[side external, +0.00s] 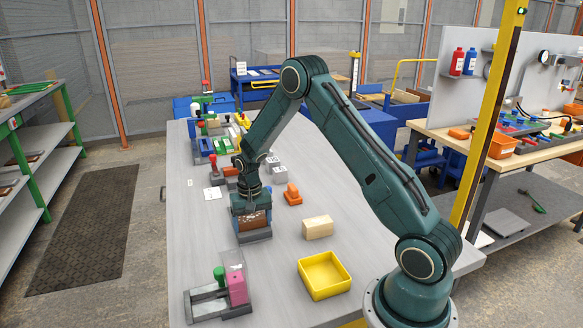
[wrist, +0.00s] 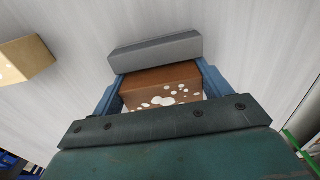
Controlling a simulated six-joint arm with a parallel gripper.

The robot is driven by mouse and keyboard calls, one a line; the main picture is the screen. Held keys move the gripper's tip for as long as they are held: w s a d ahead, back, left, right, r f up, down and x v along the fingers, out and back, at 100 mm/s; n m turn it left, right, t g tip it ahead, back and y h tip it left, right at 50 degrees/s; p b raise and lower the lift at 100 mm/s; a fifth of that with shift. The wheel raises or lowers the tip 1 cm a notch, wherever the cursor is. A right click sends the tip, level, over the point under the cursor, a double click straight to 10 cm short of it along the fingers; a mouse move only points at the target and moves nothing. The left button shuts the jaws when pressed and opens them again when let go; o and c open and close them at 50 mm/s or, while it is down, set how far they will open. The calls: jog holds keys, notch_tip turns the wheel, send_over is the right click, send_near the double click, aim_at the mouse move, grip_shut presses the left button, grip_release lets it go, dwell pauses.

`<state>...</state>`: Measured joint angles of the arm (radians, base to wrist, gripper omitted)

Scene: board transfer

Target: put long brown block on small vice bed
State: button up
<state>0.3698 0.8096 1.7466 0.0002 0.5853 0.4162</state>
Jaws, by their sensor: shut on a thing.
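The long brown block (wrist: 158,78), with white spots on its near face, is held between the blue fingers of my gripper (wrist: 161,88) in the wrist view. In the side external view my gripper (side external: 252,212) points down with the brown block (side external: 256,222) low over the table. A grey piece (side external: 256,237) sits directly below it, probably the small vice bed; its grey bar (wrist: 155,51) shows just beyond the block in the wrist view. My gripper hides most of this piece. I cannot tell whether the block touches it.
A tan block (side external: 318,227) and a yellow tray (side external: 324,276) stand to the right. A grey vice-like fixture (side external: 208,305) with green and pink parts is at the front left. An orange piece (side external: 292,195) is close to my gripper. Several small items crowd the table's far end.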

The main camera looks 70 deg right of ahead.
aim_at(252, 220)
jog(key=o, duration=1)
jog(key=shift+o, duration=0.2)
notch_tip(252, 220, up, 12)
jog(key=shift+r, duration=0.15)
dwell(0.4)
